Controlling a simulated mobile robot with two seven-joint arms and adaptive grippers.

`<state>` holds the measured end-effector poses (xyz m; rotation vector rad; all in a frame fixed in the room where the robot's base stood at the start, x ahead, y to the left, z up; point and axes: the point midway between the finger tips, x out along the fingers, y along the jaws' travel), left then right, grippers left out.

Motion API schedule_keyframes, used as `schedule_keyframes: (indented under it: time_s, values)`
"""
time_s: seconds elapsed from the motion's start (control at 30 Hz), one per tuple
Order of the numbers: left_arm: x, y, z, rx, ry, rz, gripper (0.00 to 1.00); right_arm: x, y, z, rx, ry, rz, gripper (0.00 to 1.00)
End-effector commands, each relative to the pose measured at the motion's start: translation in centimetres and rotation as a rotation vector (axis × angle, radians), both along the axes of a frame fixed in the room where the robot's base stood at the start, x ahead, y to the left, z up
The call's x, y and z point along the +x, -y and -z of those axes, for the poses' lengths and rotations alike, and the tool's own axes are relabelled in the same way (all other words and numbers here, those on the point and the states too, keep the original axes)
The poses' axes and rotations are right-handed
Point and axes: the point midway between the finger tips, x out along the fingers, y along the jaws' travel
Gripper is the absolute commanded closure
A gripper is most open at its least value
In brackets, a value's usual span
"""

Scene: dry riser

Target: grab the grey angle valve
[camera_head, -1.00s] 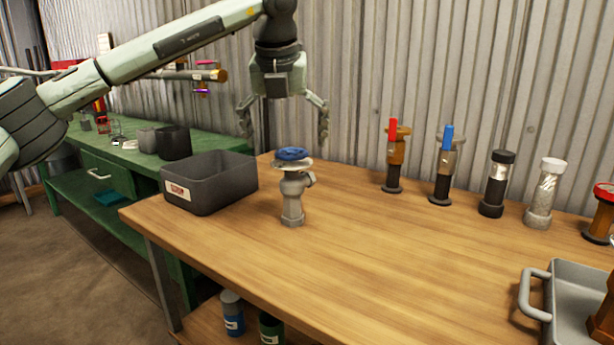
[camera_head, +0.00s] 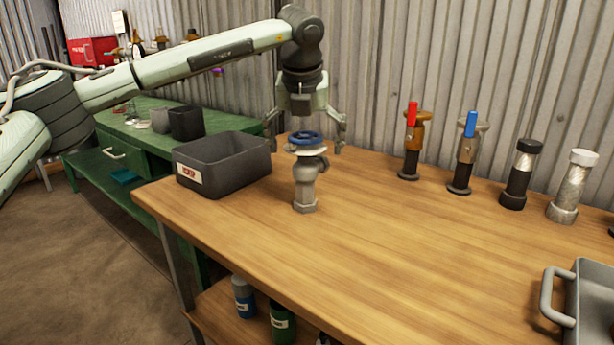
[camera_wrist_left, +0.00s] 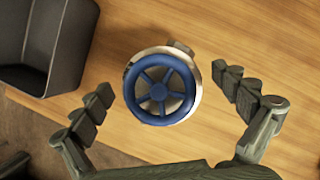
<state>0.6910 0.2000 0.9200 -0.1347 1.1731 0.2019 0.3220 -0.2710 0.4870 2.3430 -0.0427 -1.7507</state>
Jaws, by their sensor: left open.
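The grey angle valve (camera_head: 306,185) stands upright on the wooden table (camera_head: 340,265), with a blue handwheel (camera_head: 306,138) on top. In the left wrist view the blue handwheel (camera_wrist_left: 160,90) is seen from above, and it hides most of the valve body. My left gripper (camera_head: 306,142) is open and points down, at and just behind the handwheel. In the left wrist view its fingers (camera_wrist_left: 172,102) are spread on either side of the wheel, with a gap on both sides. The right gripper does not show.
A dark grey bin (camera_head: 222,170) stands close left of the valve. A red-handled valve (camera_head: 411,145), a blue-handled valve (camera_head: 465,155) and capped cylinders (camera_head: 520,175) line the back right. A grey tray (camera_head: 592,300) sits at the right edge. The table's middle is clear.

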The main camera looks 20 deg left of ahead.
Motion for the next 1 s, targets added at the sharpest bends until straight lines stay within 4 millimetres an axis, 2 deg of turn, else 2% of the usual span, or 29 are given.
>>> schedule_keyframes:
  time_s: [0.1,0.8,1.0]
  values:
    - [0.00,-0.01,-0.01,0.000,0.000,0.000,0.02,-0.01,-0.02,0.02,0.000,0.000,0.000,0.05]
    - [0.02,0.00,-0.24,-0.001,0.003,0.000,0.87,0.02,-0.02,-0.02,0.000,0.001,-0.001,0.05]
    - [0.03,0.00,-0.25,-0.001,0.003,0.000,0.87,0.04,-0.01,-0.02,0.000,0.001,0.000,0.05]
